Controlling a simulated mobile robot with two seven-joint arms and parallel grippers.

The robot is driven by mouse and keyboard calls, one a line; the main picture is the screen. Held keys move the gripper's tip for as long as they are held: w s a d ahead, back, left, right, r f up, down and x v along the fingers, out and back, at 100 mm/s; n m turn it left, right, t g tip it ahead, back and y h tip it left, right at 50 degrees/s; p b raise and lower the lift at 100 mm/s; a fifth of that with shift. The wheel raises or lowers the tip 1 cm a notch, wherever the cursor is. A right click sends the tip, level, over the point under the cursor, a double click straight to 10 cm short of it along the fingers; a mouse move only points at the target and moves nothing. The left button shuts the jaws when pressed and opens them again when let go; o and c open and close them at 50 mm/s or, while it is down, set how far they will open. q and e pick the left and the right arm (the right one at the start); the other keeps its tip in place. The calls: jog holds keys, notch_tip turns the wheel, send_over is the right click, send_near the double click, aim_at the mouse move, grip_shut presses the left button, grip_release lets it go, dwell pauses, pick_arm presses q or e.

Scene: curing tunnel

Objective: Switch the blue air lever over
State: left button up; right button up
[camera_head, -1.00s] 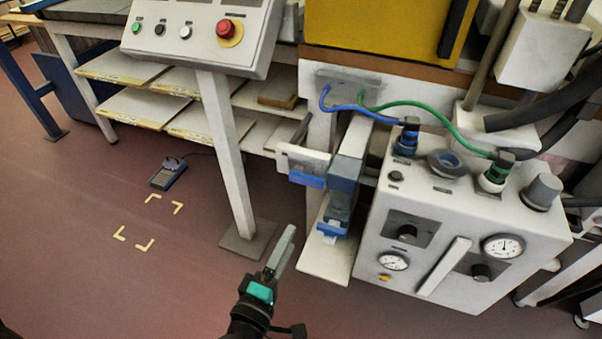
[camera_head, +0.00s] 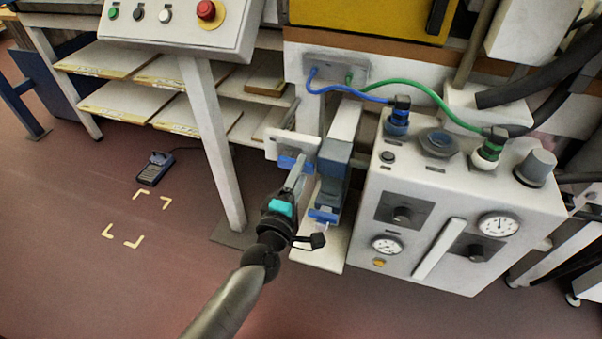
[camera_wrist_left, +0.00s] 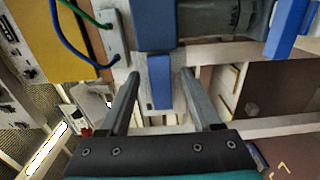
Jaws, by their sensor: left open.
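The blue air lever (camera_head: 289,163) is a small blue block in front of a white plate, left of the air unit. In the left wrist view the lever (camera_wrist_left: 159,84) shows between the two grey fingers, with a gap on each side. My left gripper (camera_head: 296,178) is open with its fingertips at the lever; it also shows in the wrist view (camera_wrist_left: 161,76). The fingers hide part of the lever in the head view. I cannot tell whether either finger touches it. My right gripper is not in view.
A blue-grey air unit (camera_head: 333,163) stands close to the right of the fingers. A white control box (camera_head: 450,205) with gauges stands further right. Blue and green hoses (camera_head: 440,100) run above. A panel post (camera_head: 213,150) stands left; the floor beyond is mostly clear.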

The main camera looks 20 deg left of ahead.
pick_arm(q)
jog(key=shift+w, duration=0.65)
jog(key=shift+c, duration=0.2)
grip_shut()
dwell(0.9)
